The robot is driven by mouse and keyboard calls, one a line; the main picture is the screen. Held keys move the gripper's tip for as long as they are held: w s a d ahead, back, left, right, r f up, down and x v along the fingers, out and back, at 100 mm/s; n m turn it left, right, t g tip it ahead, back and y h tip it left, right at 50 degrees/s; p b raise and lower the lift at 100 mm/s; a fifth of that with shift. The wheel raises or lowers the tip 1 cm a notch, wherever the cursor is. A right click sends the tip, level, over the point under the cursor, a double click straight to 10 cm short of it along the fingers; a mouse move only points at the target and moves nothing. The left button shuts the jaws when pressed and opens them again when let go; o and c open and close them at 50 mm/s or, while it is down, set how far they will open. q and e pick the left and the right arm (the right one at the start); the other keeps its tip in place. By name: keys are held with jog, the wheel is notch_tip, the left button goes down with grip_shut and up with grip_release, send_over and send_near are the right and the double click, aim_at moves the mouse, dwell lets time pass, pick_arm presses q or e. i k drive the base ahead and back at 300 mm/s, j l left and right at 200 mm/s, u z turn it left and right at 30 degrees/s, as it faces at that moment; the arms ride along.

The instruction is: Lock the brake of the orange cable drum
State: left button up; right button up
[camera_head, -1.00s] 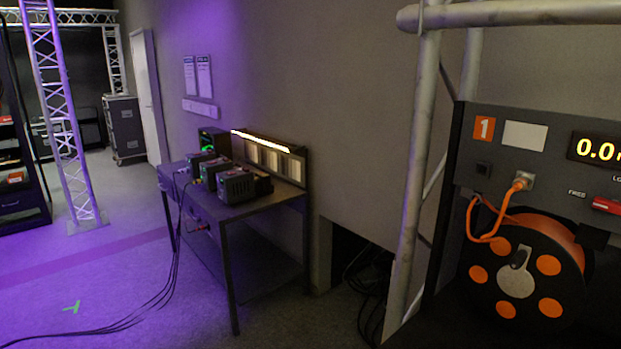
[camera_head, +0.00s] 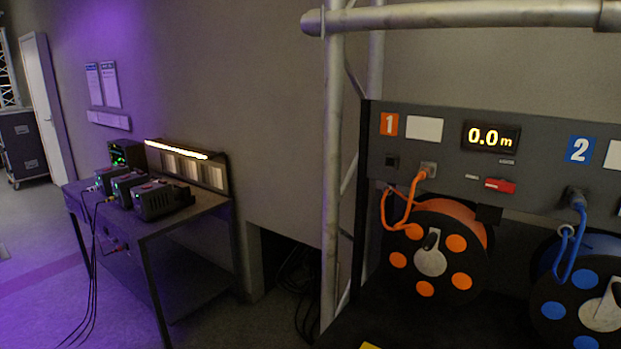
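The orange cable drum (camera_head: 437,256) is mounted in a dark rack at the right, below the orange label "1". It has a black face with orange round spots and a grey hub with a black handle. Its orange cable (camera_head: 412,198) runs up to a socket in the panel. A red lever (camera_head: 500,185) lies level on the panel, right of the cable, under the display (camera_head: 491,137) reading "0.0 m"; its small lettering is too small to read. Neither of my grippers is in view.
A blue cable drum (camera_head: 581,290) sits right of the orange one, under label "2". A metal truss post (camera_head: 331,170) stands left of the rack, with a horizontal tube (camera_head: 460,17) above. A table (camera_head: 150,226) with several black devices stands at the left wall.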

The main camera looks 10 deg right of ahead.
aim_at(502, 185)
jog(key=z, duration=1.4)
